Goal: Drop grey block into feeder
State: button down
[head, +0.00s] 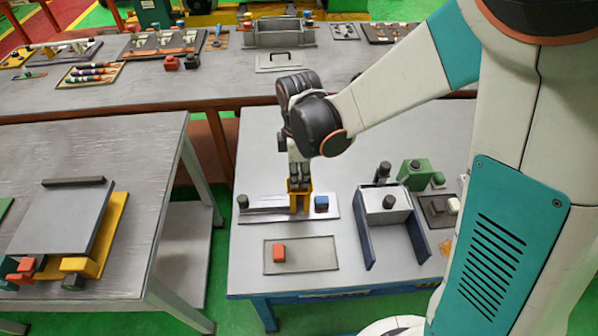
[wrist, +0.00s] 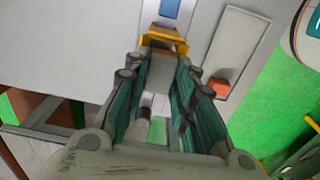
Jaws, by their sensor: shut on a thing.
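My gripper (head: 299,178) points straight down at a yellow upright feeder (head: 300,199), with its fingertips at the feeder's top. The yellow feeder (wrist: 163,43) shows just beyond the fingertips there. In the head view the feeder stands on a pale rail plate (head: 268,208). I cannot tell how far the block is inside the feeder.
A blue block (head: 321,203) sits right of the feeder, and a dark knob (head: 243,201) stands at the rail's left end. A red block (head: 279,252) lies on a grey tray (head: 315,254) in front. A blue-walled fixture (head: 388,205) stands to the right.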

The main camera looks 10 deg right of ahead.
aim_at(299, 176)
jog(key=shift+f+b, duration=0.95)
jog(key=shift+f, duration=0.15)
jog(key=shift+s+d+f+b, duration=0.1)
jog(key=shift+s+f+b, duration=0.4)
jog(key=shift+f+b, duration=0.4)
dwell(0.7)
jog(key=shift+r, duration=0.15)
jog(key=c, duration=1.3)
grip_release()
jog(key=shift+s, duration=0.1)
jog(key=shift+w+f, duration=0.2)
jog(key=shift+w, duration=0.35)
jog(key=shift+s+r, duration=0.15)
jog(key=shift+r, duration=0.1)
jog(key=shift+r, duration=0.1)
